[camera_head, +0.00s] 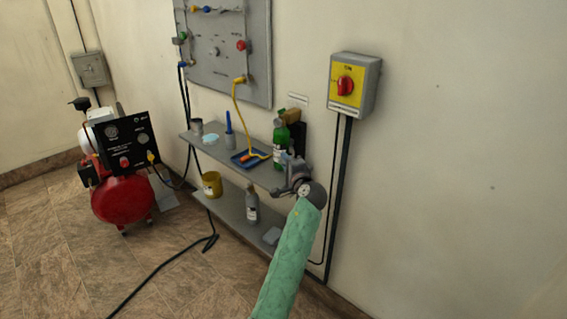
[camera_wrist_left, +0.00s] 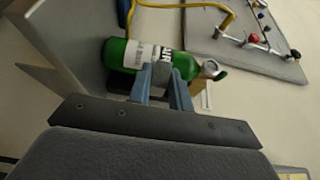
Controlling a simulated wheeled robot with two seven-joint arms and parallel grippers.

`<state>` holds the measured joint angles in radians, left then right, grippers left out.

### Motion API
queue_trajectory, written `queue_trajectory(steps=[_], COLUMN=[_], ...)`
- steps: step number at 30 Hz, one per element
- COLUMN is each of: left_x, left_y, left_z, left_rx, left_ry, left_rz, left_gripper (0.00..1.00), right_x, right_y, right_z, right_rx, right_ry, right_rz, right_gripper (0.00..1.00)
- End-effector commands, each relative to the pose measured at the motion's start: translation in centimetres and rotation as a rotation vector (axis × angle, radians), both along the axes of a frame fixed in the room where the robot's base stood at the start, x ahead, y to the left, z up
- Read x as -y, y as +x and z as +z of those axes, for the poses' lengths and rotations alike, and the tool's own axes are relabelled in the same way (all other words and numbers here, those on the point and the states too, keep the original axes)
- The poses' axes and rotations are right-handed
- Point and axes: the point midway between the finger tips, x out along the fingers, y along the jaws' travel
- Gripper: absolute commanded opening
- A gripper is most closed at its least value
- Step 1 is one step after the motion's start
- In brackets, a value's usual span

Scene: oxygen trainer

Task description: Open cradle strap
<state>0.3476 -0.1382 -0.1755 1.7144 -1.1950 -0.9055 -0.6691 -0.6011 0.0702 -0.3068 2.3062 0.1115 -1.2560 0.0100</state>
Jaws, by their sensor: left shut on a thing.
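The green oxygen cylinder (camera_head: 281,143) stands upright at the right end of the upper shelf, against a dark cradle (camera_head: 299,136). In the left wrist view the cylinder (camera_wrist_left: 118,55) lies sideways across the picture, with a white label and a pale valve top. My left gripper (camera_head: 287,163) is at the front of the cylinder. Its blue-grey fingers (camera_wrist_left: 163,75) are shut on a small grey piece at the label, which appears to be the cradle strap (camera_wrist_left: 161,68). The fingers hide most of the strap. My right gripper is not in view.
The upper shelf (camera_head: 212,146) also holds a blue tray (camera_head: 240,162) and a blue-topped bottle (camera_head: 229,130). A yellow hose (camera_head: 236,105) hangs from the wall panel (camera_head: 225,60). A red-and-yellow switch box (camera_head: 354,85) is on the wall at right.

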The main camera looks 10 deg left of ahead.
Motion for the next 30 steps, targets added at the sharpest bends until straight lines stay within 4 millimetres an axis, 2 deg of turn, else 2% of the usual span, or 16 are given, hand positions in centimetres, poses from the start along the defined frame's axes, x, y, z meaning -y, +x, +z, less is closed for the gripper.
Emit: queue_trajectory(steps=[14, 15, 17, 30], left_x=[0.35, 0.33, 0.27, -0.05], left_y=[0.05, 0.05, 0.05, 0.06], left_z=[0.07, 0.07, 0.06, 0.03], left_rx=[0.002, 0.002, 0.001, 0.000], left_ry=[-0.001, -0.001, 0.000, 0.000], left_rz=[-0.005, -0.005, -0.004, 0.000], left_gripper=[0.00, 0.28, 0.38, 0.38], right_x=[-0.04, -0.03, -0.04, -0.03], right_y=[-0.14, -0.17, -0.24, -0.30], right_z=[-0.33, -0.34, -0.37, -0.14], right_rx=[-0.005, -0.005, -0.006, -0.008], right_ry=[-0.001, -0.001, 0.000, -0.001], right_rz=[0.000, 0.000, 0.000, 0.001], right_gripper=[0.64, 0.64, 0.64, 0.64])
